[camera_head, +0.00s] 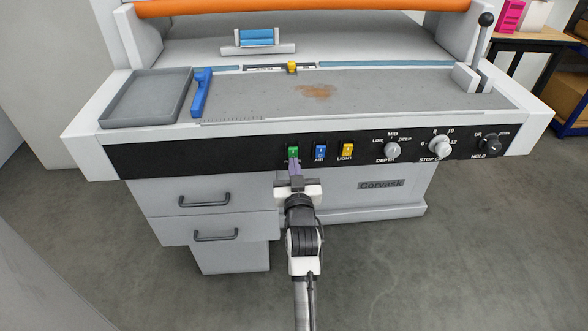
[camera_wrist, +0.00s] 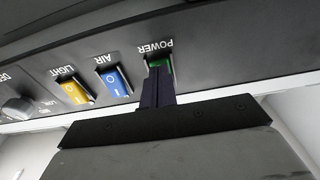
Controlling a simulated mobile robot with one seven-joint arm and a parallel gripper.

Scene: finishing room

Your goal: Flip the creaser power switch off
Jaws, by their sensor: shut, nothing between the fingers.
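The creaser's power switch (camera_head: 293,152) is a green rocker on the black front panel, left of the blue and yellow rockers. In the wrist view the green switch (camera_wrist: 161,66) sits by the POWER label, partly hidden behind my fingers. My gripper (camera_head: 294,168) is shut and empty, with its fingertips at the lower part of the green switch. In the wrist view my gripper (camera_wrist: 158,78) overlaps the switch; whether it touches cannot be told for sure. Which way the rocker is tilted is hard to make out.
The blue AIR switch (camera_head: 320,153) and yellow LIGHT switch (camera_head: 346,151) are close on the right. Further right are the DEPTH knob (camera_head: 391,150), stop knob (camera_head: 439,147) and HOLD knob (camera_head: 491,143). Drawers (camera_head: 210,218) lie below the panel. A grey tray (camera_head: 147,121) is on top.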

